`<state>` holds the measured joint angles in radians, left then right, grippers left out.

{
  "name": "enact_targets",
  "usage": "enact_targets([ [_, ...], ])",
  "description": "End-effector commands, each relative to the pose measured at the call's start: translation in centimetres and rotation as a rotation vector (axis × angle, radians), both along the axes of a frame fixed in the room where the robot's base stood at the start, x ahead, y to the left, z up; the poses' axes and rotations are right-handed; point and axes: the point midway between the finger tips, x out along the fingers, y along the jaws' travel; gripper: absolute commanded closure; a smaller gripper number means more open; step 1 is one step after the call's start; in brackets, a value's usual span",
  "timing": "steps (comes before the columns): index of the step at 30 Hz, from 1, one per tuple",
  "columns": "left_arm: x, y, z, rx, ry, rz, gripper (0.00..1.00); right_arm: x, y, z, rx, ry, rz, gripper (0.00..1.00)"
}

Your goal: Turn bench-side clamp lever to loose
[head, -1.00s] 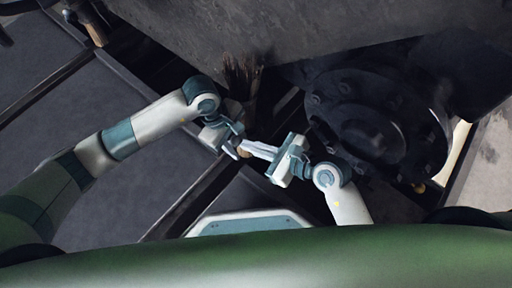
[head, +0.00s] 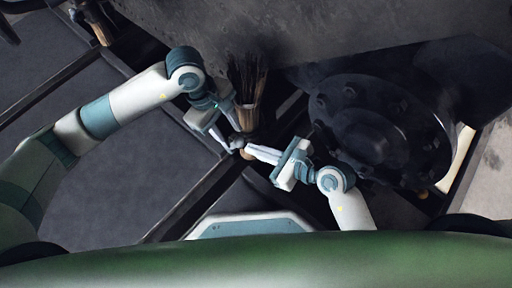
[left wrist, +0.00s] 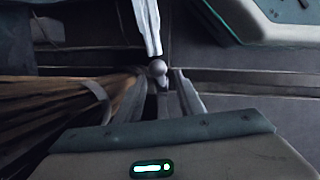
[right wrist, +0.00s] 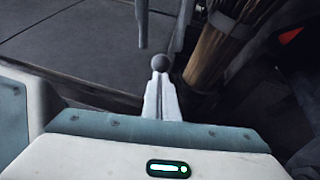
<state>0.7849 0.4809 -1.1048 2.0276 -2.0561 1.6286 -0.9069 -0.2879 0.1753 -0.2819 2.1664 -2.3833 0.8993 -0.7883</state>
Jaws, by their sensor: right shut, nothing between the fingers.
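A small grey ball knob (left wrist: 157,68), which looks like the end of the clamp lever, shows in the left wrist view with a dark stem below it. It also shows in the right wrist view (right wrist: 160,62) and as a dark spot in the head view (head: 238,141). My left gripper (head: 229,144) is open, its fingers spread on either side of the knob without visibly closing on it. My right gripper (head: 247,149) is shut and empty, its fingertips pointing at the knob, close to or touching it. The lever's base is hidden.
A bundle of brown bristles or sticks (head: 248,85) stands right beside my left gripper. A large dark round bolted housing (head: 375,130) is to the right. A heavy grey slab (head: 310,30) hangs over the back. Flat dark panels lie to the left.

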Motion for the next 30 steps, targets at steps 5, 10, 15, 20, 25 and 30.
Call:
enact_targets([
  [5, 0.1, 0.6, 2.4, -0.001, -0.002, -0.003, 0.65, 0.0, 0.0, 0.0, 0.000, 0.000, 0.000, 1.00],
  [10, 0.1, 0.9, 3.4, -0.002, 0.001, -0.002, 0.65, 0.0, 0.0, 0.0, -0.001, 0.001, 0.000, 1.00],
  [15, 0.1, 0.9, 3.5, -0.001, 0.002, -0.001, 0.65, 0.0, 0.0, 0.0, 0.000, 0.000, 0.000, 1.00],
  [20, 0.1, 0.9, 3.5, -0.002, 0.001, -0.001, 0.65, 0.0, 0.0, 0.0, 0.000, 0.000, 0.000, 1.00],
  [25, -0.4, 0.3, 3.6, -0.022, 0.018, -0.004, 0.65, 0.0, 0.0, 0.0, 0.000, 0.000, 0.000, 1.00],
  [30, -2.8, -2.0, 4.5, -0.111, 0.099, -0.012, 0.65, 0.0, 0.0, 0.0, 0.000, 0.000, 0.000, 1.00],
])
